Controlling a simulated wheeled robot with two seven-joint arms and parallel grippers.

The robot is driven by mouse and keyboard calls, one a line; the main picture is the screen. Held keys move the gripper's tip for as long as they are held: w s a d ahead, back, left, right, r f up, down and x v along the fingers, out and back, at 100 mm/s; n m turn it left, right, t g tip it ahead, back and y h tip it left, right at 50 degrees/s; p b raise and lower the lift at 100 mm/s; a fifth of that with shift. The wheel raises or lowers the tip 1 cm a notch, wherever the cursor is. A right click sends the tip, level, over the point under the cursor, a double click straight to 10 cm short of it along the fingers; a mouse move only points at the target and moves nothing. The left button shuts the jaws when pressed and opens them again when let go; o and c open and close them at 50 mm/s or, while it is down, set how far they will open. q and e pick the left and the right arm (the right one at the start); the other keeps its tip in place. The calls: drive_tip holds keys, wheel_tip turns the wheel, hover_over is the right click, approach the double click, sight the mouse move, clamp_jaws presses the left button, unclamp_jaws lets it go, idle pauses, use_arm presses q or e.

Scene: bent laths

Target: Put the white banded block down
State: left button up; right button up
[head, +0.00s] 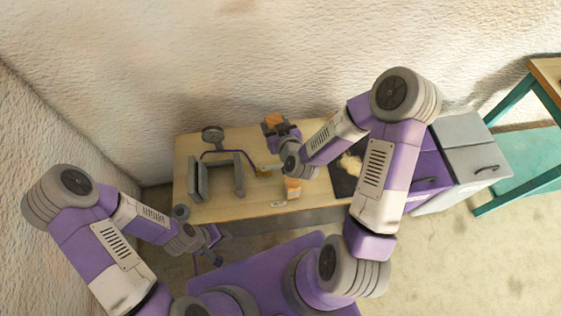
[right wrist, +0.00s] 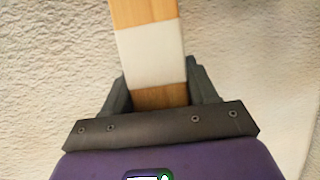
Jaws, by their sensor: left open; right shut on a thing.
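The white banded block (right wrist: 150,42) is a wooden bar with a white band across it. In the right wrist view it stands between the dark fingers of my right gripper (right wrist: 160,92), which is shut on it. In the head view its orange end (head: 273,119) shows at my right gripper (head: 276,127), over the back part of the table; I cannot tell how high. My left gripper (head: 215,244) is open and empty, off the table's front left.
The wooden table (head: 240,208) bears a grey upright frame (head: 220,178), a purple bent strip (head: 226,152), a round grey piece (head: 212,133), an orange-and-white block (head: 292,187) and a dark mat (head: 343,184). A purple-and-grey cabinet (head: 465,150) stands at right.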

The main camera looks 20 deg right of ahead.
drive_tip(key=w+d+f+n+y+b, duration=0.1)
drive_tip(key=d+f+n+y+b, duration=0.1)
drive_tip(key=d+f+b, duration=0.9)
drive_tip(key=shift+d+f+b, duration=0.15)
drive_tip(key=shift+d+f, duration=0.35)
drive_tip(key=shift+f, duration=1.5)
drive_tip(key=shift+d+f+b, duration=0.15)
drive_tip(key=shift+d+f, duration=0.3)
drive_tip(key=shift+f, duration=1.55)
drive_tip(key=shift+d+f+b, duration=0.15)
drive_tip(key=shift+d+f, duration=0.35)
drive_tip(key=shift+f, duration=1.5)
drive_tip(key=shift+f, duration=0.1)
drive_tip(key=o, duration=1.2)
drive_tip(key=shift+c, duration=0.2)
